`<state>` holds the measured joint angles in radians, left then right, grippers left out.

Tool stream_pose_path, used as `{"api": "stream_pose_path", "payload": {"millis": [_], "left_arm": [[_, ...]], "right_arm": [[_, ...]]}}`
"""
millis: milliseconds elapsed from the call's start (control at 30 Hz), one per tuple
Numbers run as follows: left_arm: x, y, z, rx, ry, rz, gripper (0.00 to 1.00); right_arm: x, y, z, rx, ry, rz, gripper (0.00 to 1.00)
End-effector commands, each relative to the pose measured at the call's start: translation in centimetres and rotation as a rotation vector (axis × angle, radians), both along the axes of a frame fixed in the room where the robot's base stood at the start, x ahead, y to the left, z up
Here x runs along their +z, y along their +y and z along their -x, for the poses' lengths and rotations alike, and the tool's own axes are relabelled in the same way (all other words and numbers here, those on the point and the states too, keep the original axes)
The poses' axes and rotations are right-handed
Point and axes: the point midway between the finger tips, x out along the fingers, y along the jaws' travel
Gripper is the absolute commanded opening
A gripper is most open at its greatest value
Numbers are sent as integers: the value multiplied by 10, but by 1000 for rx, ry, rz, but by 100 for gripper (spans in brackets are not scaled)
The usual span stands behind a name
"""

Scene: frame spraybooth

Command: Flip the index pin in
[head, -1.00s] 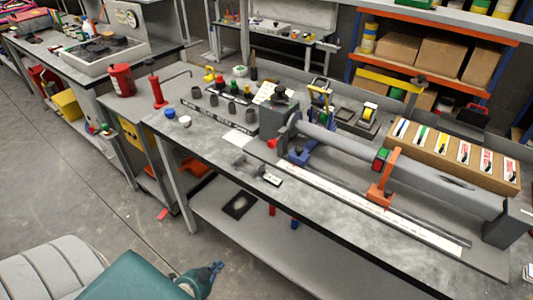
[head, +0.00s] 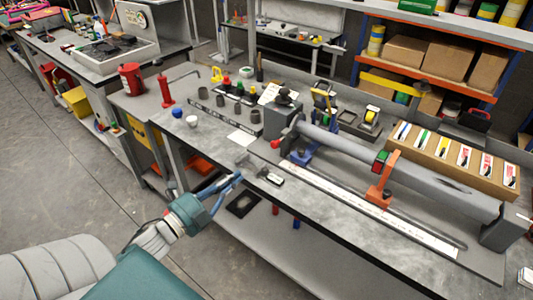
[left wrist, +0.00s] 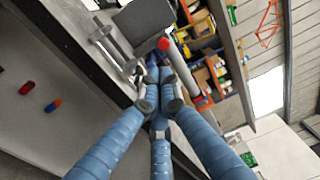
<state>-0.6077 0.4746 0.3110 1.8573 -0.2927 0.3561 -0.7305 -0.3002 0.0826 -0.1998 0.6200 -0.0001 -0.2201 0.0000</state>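A small red ball knob (head: 275,144) sits at the left end of the dark grey headstock block (head: 283,121) on the workbench. It may belong to the index pin; I cannot tell the pin itself apart. The knob also shows in the left wrist view (left wrist: 163,44), just beyond my fingertips. My left gripper (head: 239,176) is in front of the bench's front edge, lower left of the knob and apart from it. Its blue fingers (left wrist: 160,100) come together at their dark tips, with nothing visible held. My right gripper is not in view.
A long grey tube (head: 420,170) runs right from the headstock, over an orange support (head: 380,190). A small metal clamp (head: 270,177) lies near the bench's front edge. Cups and bottles stand at the back left. The bench top (head: 212,152) left of the clamp is mostly clear.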

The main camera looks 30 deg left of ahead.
Motion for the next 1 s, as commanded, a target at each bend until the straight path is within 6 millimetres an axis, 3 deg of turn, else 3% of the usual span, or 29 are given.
{"api": "stream_pose_path", "payload": {"millis": [167,700,1000], "left_arm": [[2,-2,-13,1,-2,2,0],[7,-15,-118,2,-1,3,0],[3,-19,-138,1,1,3,0]], "right_arm": [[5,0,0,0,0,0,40],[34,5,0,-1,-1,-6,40],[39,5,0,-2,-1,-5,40]]}}
